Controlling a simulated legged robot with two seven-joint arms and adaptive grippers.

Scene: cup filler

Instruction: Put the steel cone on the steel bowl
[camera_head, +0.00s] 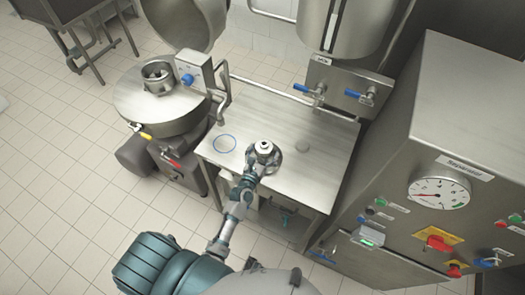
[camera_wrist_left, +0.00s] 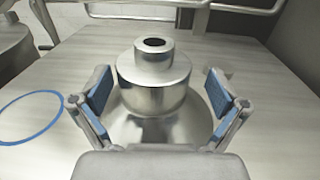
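The steel cone (camera_head: 264,148) stands upright on the steel table; it has a stepped, round top with a dark hole and a wide flared base. In the left wrist view the cone (camera_wrist_left: 153,95) sits between the two blue-padded fingers of my left gripper (camera_wrist_left: 158,88). The fingers are spread on either side, with visible gaps to the cone. In the head view my left gripper (camera_head: 256,163) reaches the cone from the front. A round steel vessel (camera_head: 130,100) with a raised collar, likely the steel bowl, stands left of the table. My right gripper is out of view.
The steel table (camera_head: 325,165) has a blue ring marking (camera_head: 224,143) left of the cone and a small round spot right of it. A bent rail and control box (camera_head: 190,78) stand between table and vessel. A tank with blue-handled taps (camera_head: 313,90) is behind; a control cabinet (camera_head: 440,130) is right.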

